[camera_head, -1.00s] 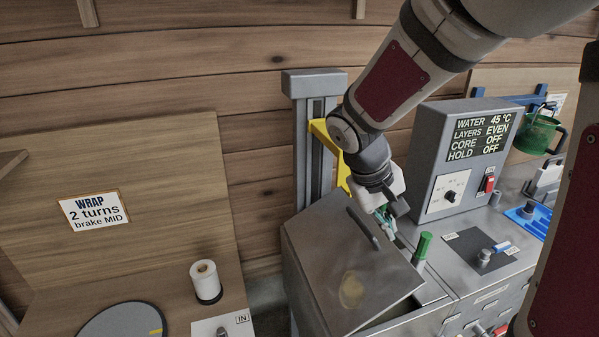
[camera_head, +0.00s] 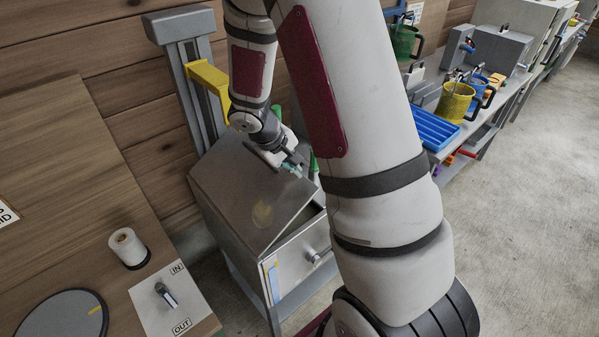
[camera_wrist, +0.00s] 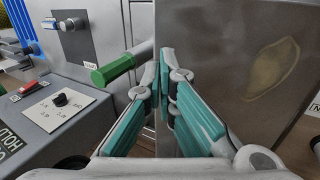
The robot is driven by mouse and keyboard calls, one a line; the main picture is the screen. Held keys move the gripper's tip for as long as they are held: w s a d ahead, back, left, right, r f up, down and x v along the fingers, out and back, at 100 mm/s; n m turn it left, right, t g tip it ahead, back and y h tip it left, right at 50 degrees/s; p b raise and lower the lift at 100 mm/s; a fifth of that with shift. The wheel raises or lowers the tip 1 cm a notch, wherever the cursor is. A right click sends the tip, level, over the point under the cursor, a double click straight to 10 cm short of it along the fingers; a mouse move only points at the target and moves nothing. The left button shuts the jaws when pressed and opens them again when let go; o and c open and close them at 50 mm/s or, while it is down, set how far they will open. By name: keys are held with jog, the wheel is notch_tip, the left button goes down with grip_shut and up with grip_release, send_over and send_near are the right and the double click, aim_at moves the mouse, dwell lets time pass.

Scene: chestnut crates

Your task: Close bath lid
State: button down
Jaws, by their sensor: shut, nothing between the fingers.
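The bath lid (camera_head: 228,198) is a grey metal plate with a yellowish stain, tilted partly open over the grey bath tank (camera_head: 295,262). A wedge-shaped gap shows below its right edge. My gripper (camera_head: 297,166), with teal finger pads, is at the lid's upper right edge. In the wrist view the shut, empty fingertips (camera_wrist: 166,78) are at the edge of the lid (camera_wrist: 225,50), which fills the right side. I cannot tell whether they touch it. The lid's handle is hidden in the head view.
A green-capped handle (camera_wrist: 120,68) stands close beside the fingers. A grey column with a yellow bracket (camera_head: 208,78) rises behind the bath. A wooden bench with a white spool (camera_head: 129,248) is at left. Yellow mug (camera_head: 456,102) and blue tray (camera_head: 434,130) are on the right bench.

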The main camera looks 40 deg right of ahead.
jog(key=shift+x, duration=1.8)
jog(key=shift+d+f, duration=0.35)
jog(key=shift+f, duration=0.1)
jog(key=d+f+y+b, duration=0.1)
jog(key=d+f+y, duration=0.2)
jog(key=f, duration=0.7)
jog(key=shift+d+y+b, duration=0.3)
jog(key=shift+y+b, duration=0.05)
jog(key=shift+y, duration=0.35)
jog(key=shift+f, duration=0.2)
jog(key=shift+r, duration=0.1)
notch_tip(320, 180, up, 14)
jog(key=p, duration=0.2)
send_over(299, 180)
jog(key=d, duration=0.4)
jog(key=shift+w+r, duration=0.15)
jog(key=shift+w, duration=0.05)
